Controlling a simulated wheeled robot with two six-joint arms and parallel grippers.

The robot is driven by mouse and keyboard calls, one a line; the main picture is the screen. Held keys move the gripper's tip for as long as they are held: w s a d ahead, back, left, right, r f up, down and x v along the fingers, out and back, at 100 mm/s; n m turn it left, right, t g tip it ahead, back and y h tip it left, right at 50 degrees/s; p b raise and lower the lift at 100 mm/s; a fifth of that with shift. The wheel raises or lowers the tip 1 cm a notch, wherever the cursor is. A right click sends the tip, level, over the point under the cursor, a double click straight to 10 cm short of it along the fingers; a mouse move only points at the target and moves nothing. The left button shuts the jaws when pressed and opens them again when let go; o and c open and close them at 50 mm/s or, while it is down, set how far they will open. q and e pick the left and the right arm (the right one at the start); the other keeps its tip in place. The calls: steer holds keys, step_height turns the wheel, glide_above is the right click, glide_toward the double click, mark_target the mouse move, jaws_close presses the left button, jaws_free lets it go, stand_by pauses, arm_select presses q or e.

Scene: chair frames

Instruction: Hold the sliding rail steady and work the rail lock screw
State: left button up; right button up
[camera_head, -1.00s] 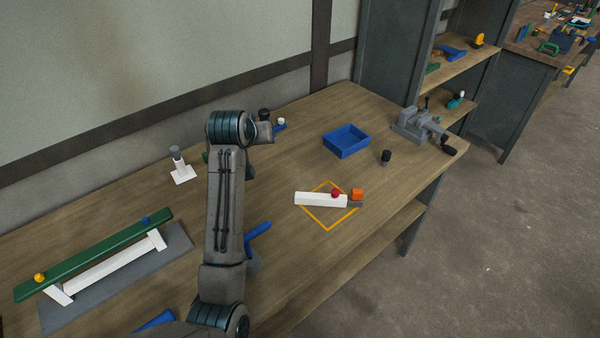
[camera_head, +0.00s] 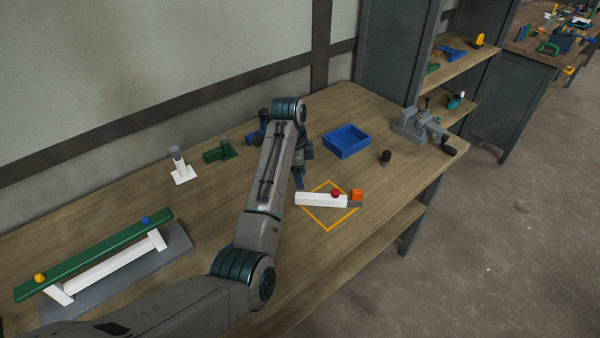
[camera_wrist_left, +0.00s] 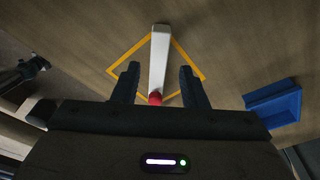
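The sliding rail is a white bar (camera_head: 318,199) with a red knob (camera_head: 336,193) near its right end and a dark grey end piece carrying an orange block (camera_head: 357,194). The red knob (camera_wrist_left: 155,98) shows between the finger bases. My right gripper is not seen.
A green beam on white posts (camera_head: 95,255) is at the left. The bench front edge is close below the outline.

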mark_target(305, 195)
arm_select(q)
steer(key=f, duration=0.5)
steer(key=d+f, duration=0.1)
steer(key=f, duration=0.1)
steer(key=shift+d+f, duration=0.1)
steer(key=shift+f, duration=0.2)
jaws_close()
steer(key=shift+f, duration=0.1)
stand_by(0.9)
steer(key=shift+o, duration=0.8)
jaws_free()
steer(key=shift+c, duration=0.5)
jaws_close()
